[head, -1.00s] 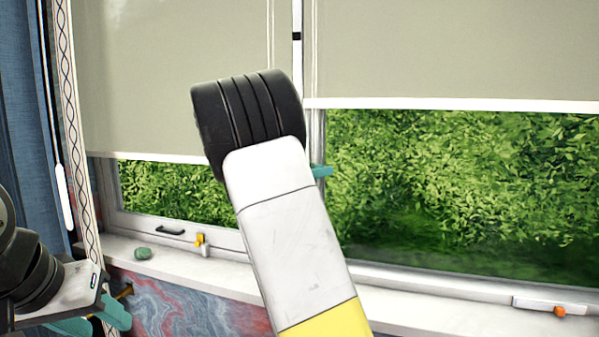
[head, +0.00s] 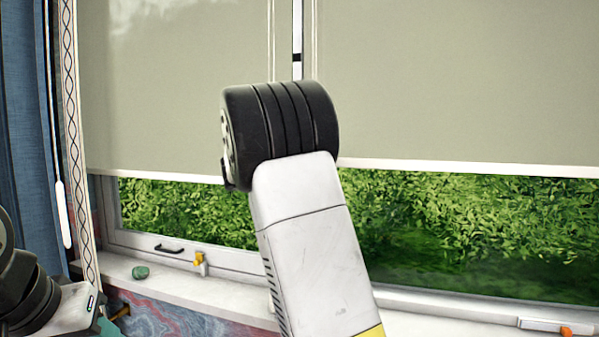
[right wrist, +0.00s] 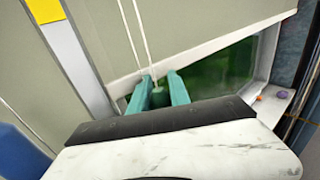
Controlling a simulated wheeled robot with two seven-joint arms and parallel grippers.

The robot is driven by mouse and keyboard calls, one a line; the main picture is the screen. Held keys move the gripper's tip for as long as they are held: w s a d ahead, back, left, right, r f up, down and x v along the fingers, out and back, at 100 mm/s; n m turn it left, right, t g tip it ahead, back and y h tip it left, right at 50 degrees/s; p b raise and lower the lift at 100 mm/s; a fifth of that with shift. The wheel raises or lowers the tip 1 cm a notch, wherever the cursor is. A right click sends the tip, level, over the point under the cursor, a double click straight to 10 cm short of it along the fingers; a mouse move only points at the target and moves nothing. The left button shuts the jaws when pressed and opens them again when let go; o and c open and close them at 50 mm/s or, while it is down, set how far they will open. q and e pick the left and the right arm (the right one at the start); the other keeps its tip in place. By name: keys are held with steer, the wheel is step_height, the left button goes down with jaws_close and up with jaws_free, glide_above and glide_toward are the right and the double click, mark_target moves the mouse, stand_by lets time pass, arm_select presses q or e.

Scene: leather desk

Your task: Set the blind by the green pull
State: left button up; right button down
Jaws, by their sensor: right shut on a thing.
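Two grey-green roller blinds hang in the window. The left blind (head: 170,90) ends with its pale bottom bar above a strip of greenery; the right blind (head: 460,80) ends at about the same height. My right arm stands in the middle of the head view and hides its own gripper. In the right wrist view my right gripper (right wrist: 160,77) has its teal fingers shut around the dark green pull (right wrist: 158,96), below two thin white cords (right wrist: 138,40). Only a teal piece of my left gripper (head: 108,328) shows at the lower left edge.
The white sill (head: 225,297) runs below the window, with a green stone (head: 140,272) and an orange-tipped latch (head: 199,262) near its left end. A blue curtain (head: 30,120) and a white wand (head: 63,215) hang at the left. Another orange-tipped catch (head: 566,330) is at lower right.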

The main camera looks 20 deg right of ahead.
steer(key=shift+d+r, duration=0.15)
steer(key=shift+r, duration=1.15)
steer(key=c, duration=1.2)
jaws_free()
steer(key=shift+s+f, duration=0.1)
steer(key=shift+c, duration=0.2)
steer(key=shift+a, duration=0.2)
